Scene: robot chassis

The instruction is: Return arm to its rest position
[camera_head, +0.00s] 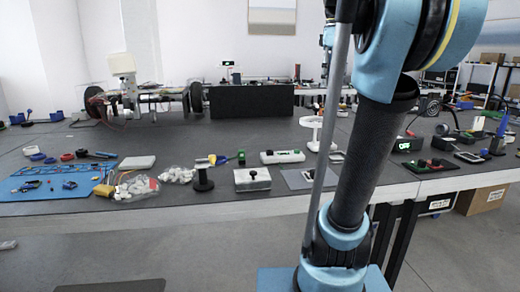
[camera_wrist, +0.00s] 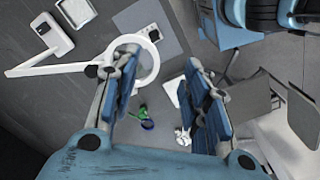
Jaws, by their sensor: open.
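My gripper (camera_wrist: 162,80) shows in the wrist view, with its two blue-padded fingers spread apart and nothing between the pads. Below it is the grey table (camera_wrist: 60,110) with small parts on it. A white ring-shaped stand (camera_wrist: 50,68) shows beyond the left finger, which partly covers the ring. A small green and blue part (camera_wrist: 146,122) lies between the fingers in the picture, farther down. In the camera_head view my arm stands upright in front of the table at the right; my gripper is out of this view.
The long dark table (camera_head: 240,140) carries a blue mat (camera_head: 35,190), a black spool (camera_head: 203,178), a white switch box (camera_head: 283,156) and the ring stand (camera_head: 313,122). A black box (camera_head: 251,102) stands at the back. A cardboard box (camera_head: 482,198) is under the table at right.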

